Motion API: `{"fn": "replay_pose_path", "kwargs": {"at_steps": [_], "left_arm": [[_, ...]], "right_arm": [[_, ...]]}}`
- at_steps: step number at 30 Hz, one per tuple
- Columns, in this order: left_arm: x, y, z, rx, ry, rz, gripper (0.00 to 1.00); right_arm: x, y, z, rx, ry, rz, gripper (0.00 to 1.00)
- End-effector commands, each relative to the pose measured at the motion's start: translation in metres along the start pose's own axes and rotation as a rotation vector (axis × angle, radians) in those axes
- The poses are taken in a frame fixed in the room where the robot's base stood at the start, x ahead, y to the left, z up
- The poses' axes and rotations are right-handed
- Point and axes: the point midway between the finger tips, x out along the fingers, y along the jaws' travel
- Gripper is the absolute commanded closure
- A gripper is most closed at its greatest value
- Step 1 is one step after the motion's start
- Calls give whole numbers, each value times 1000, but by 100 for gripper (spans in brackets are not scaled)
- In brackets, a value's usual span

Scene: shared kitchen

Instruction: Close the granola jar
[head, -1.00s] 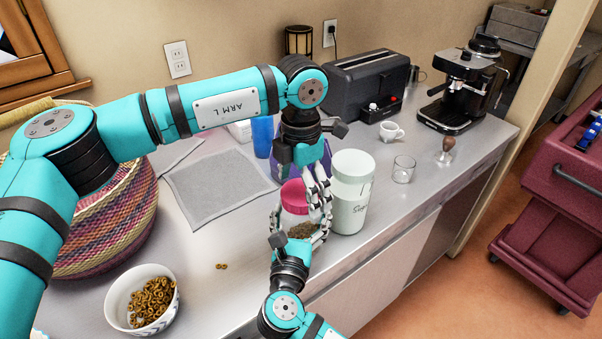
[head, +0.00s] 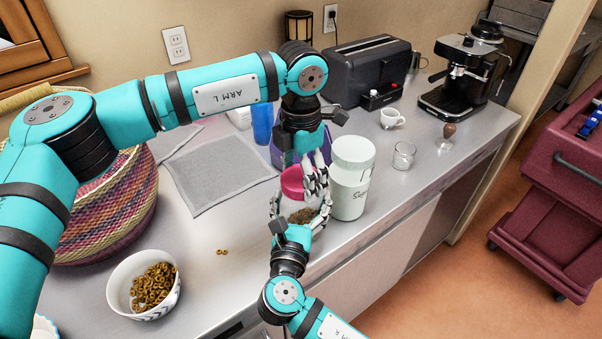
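The granola jar (head: 301,216) is clear with brown granola inside and stands near the counter's front edge. Its pink-red lid (head: 291,184) shows at the top of the jar; I cannot tell whether it is seated. My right gripper (head: 301,208) comes from the front, with fingers on both sides of the jar body, closed around it. My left gripper (head: 314,182) points down from above, its visible fingers at the right side of the lid. Its grip is partly hidden, so I cannot tell if it holds the lid.
A white-green canister (head: 350,192) stands close right of the jar. A purple object (head: 279,153) and blue cup (head: 262,124) are behind. A cereal bowl (head: 117,283), woven basket (head: 118,213) and grey mat (head: 215,172) lie left. A glass (head: 403,156) stands right.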

Motion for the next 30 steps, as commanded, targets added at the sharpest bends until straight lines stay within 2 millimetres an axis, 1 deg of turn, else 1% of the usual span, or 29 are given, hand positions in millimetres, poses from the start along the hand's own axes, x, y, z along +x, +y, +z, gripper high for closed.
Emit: {"fn": "replay_pose_path", "kwargs": {"at_steps": [1,6,14,17,20,30], "left_arm": [[0,0,0,0,0,0,23],[0,0,0,0,0,0,1],[0,0,0,0,0,0,1],[-6,0,0,0,-1,1,1],[-19,0,1,0,-4,1,1],[-89,0,1,0,-2,1,1]], "right_arm": [[0,0,0,0,0,0,100],[0,0,0,0,0,0,100],[0,0,0,0,0,0,100],[0,0,0,0,0,0,100],[0,0,0,0,0,0,100],[0,0,0,0,0,0,100]]}}
